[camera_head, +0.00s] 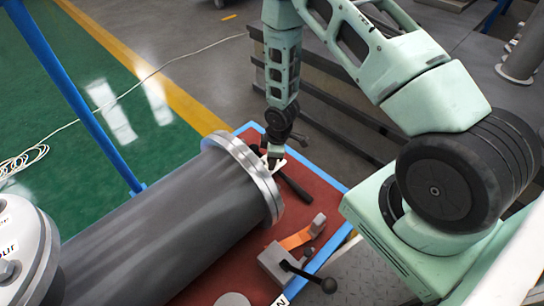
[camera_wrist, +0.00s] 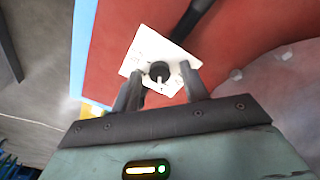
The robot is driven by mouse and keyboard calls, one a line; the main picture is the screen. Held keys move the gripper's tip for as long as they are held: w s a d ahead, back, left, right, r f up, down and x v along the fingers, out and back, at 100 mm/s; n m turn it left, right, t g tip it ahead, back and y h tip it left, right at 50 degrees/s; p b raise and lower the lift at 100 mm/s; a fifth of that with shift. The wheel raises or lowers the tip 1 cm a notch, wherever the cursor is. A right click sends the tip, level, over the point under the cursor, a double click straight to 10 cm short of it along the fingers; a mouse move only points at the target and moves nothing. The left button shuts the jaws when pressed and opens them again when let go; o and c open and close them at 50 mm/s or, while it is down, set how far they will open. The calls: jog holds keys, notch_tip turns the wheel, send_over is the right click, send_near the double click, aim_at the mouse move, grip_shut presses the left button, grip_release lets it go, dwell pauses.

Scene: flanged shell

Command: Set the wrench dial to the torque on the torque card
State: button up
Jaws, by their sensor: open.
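The wrench dial shows in the wrist view as a small dark round knob (camera_wrist: 160,70) with a pale pointer, on a white plate (camera_wrist: 145,48) with faint marks too small to read. The wrench's black handle (camera_wrist: 195,20) runs from behind the plate to the upper right; it also shows in the head view (camera_head: 294,187). My gripper (camera_wrist: 161,84) is open, with one finger on each side of the knob; I cannot tell whether they touch it. In the head view my gripper (camera_head: 273,158) points down beside the pipe flange. I cannot identify the torque card in either view.
A large grey flanged pipe (camera_head: 170,235) lies on the red table (camera_head: 315,205) with blue edges, close left of my gripper. An orange and grey clamp (camera_head: 285,258) with a black-knobbed lever is at the front. Labels with partly cut lettering (camera_head: 8,248) show on the left flange.

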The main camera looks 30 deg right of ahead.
aim_at(279, 168)
notch_tip(279, 168, up, 17)
jog(key=s+d+p, duration=0.1)
jog(key=s+p, duration=0.1)
jog(key=p, duration=0.4)
jog(key=shift+s, duration=0.35)
jog(key=s+a+r+m, duration=0.1)
jog(key=s+a+r, duration=0.2)
jog(key=a+r, duration=0.4)
jog(key=s+a+r+m, duration=0.1)
jog(key=s+a+r, duration=0.2)
jog(key=a+r, duration=0.35)
jog(key=s+a+r+m+g+p, duration=0.1)
jog(key=s+a+r, duration=0.2)
jog(key=s+r, duration=0.45)
jog(key=s+a+r+m+g+p, duration=0.1)
jog(key=s+a+r, duration=0.3)
jog(key=s, duration=0.6)
notch_tip(279, 168, up, 28)
jog(key=p, duration=2.7)
jog(key=shift+w, duration=0.45)
